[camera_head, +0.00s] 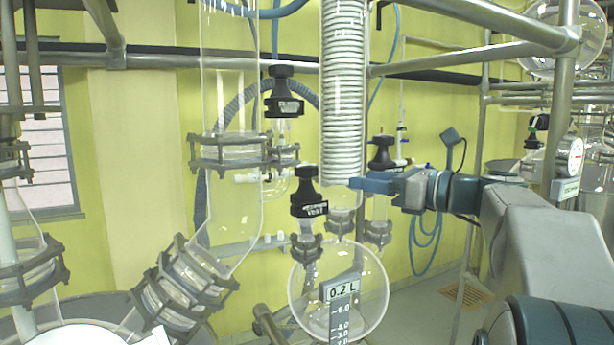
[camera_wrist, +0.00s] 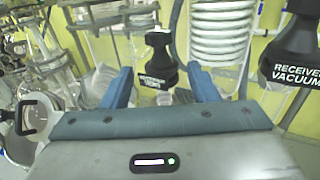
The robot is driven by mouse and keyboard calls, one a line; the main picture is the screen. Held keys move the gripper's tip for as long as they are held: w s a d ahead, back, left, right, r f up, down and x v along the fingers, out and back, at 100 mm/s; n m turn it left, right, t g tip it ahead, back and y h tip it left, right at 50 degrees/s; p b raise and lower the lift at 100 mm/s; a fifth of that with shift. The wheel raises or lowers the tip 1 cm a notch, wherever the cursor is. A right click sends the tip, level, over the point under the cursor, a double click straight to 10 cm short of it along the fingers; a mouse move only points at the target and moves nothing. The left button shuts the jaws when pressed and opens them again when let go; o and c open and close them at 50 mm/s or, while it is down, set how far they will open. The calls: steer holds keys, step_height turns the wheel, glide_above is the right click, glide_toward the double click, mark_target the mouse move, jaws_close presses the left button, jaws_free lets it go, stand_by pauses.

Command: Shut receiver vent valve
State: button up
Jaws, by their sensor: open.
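The receiver vent valve is a black knob (camera_head: 309,192) with a white-lettered label ending in "VENT", above the round glass receiver (camera_head: 338,292). In the wrist view the valve knob (camera_wrist: 158,60) stands upright ahead, framed between my two blue fingers; its label is blurred. My gripper (camera_head: 362,184) is open and empty, reaching in from the right with its fingertips a little to the right of the knob in the head view. The knob appears to lie beyond the fingertips, apart from them.
A valve labelled "RECEIVER VACUUM" (camera_wrist: 292,58) is close on the right in the wrist view. A coiled glass condenser (camera_head: 342,95) hangs just above my fingers. Another black valve (camera_head: 284,92) sits higher left. A glass column (camera_head: 230,150) and metal rails surround the spot.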

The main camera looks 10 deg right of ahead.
mark_target(316, 173)
steer(key=p+x, duration=0.4)
steer(key=x, duration=0.9)
steer(key=shift+w+a, duration=0.1)
steer(key=shift+a, duration=0.15)
steer(key=c, duration=0.7)
